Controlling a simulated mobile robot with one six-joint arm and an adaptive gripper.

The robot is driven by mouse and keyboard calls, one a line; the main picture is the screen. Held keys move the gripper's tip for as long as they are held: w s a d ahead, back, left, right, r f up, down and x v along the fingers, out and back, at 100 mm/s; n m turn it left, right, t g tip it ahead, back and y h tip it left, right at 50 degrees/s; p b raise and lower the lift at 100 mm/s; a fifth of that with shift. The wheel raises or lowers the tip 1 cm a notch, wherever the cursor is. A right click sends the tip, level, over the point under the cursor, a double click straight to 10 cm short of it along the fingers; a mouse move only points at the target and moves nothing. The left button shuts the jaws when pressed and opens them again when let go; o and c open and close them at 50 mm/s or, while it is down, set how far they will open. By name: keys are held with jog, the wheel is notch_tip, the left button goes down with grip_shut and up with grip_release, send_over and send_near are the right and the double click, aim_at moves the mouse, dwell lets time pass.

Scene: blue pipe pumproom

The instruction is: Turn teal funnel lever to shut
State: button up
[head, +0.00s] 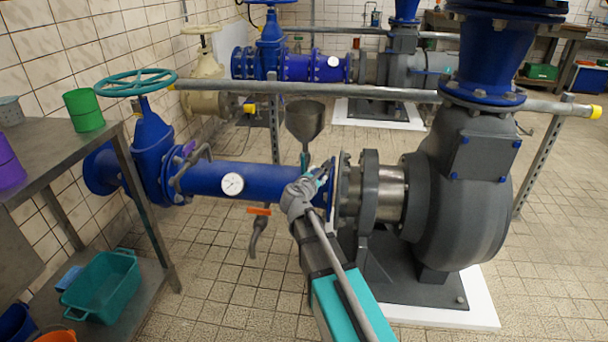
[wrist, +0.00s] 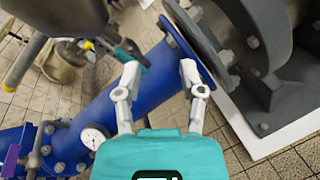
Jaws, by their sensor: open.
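The grey funnel (head: 305,119) stands above the blue pipe (head: 252,181) on a short valve neck. A teal lever (head: 306,160) shows just below the funnel, partly hidden behind my wrist. In the wrist view the teal lever (wrist: 131,52) lies beside the tip of my left finger, near the pipe's flange; I cannot tell whether they touch. My gripper (wrist: 160,70) is open, with its two fingers spread above the blue pipe and nothing between them. In the head view my gripper (head: 322,172) is over the pipe's right end, right of the funnel neck.
A grey pump (head: 468,190) stands close on the right. A grey rail (head: 380,94) runs behind the funnel. A gauge (head: 232,184) and an orange-handled tap (head: 260,211) are on the pipe. A teal handwheel (head: 136,82) is at left, beside a shelf (head: 60,150).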

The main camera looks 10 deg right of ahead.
aim_at(303, 162)
jog(key=w+a+f+n+t+y+b, duration=0.2)
jog(key=w+a+f+n+t+b, duration=0.1)
jog(key=n, duration=0.6)
jog(key=w+a+f+b, duration=0.1)
jog(key=a+f+b, duration=0.1)
jog(key=a+b, duration=0.1)
jog(key=shift+w+f+t+y+b, duration=0.3)
jog(key=shift+w+b, duration=0.05)
jog(key=shift+b, duration=0.55)
jog(key=shift+w, duration=0.1)
jog(key=x, duration=1.3)
jog(key=shift+w+d, duration=0.15)
jog(key=shift+w, duration=0.1)
jog(key=shift+c, duration=0.2)
